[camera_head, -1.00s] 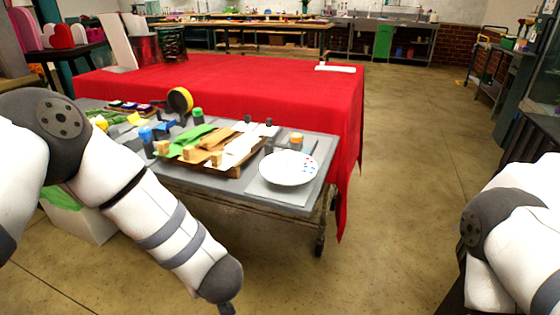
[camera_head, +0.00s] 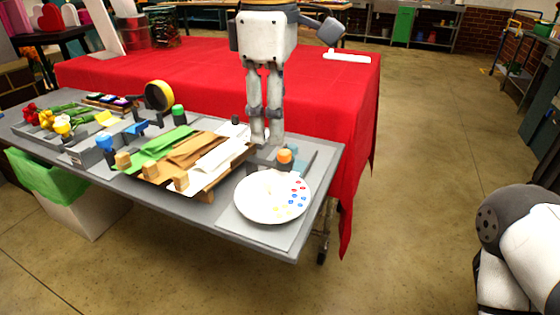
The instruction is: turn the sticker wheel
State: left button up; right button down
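The sticker wheel (camera_head: 262,197) is a white disc with small coloured dots on its right and lower side. It lies on a light grey square at the right end of the grey cart in the head view. My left gripper (camera_head: 266,138) points straight down, behind the wheel and apart from it. Its two fingers are close together with only a thin gap, and I see nothing between them. The wheel is in full view. My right arm shows at the lower right edge, but its gripper is out of view.
An orange-topped dark jar (camera_head: 284,156) stands just behind the wheel, close to my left fingertips. A wooden rack with green, brown and white sheets (camera_head: 186,157) lies left of the wheel. A red-covered table (camera_head: 336,105) stands behind the cart. Open floor lies to the right.

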aim_at(272, 178)
pick_arm(q)
notch_tip(272, 178, down, 10)
jog(key=shift+s+a, duration=0.1)
grip_shut()
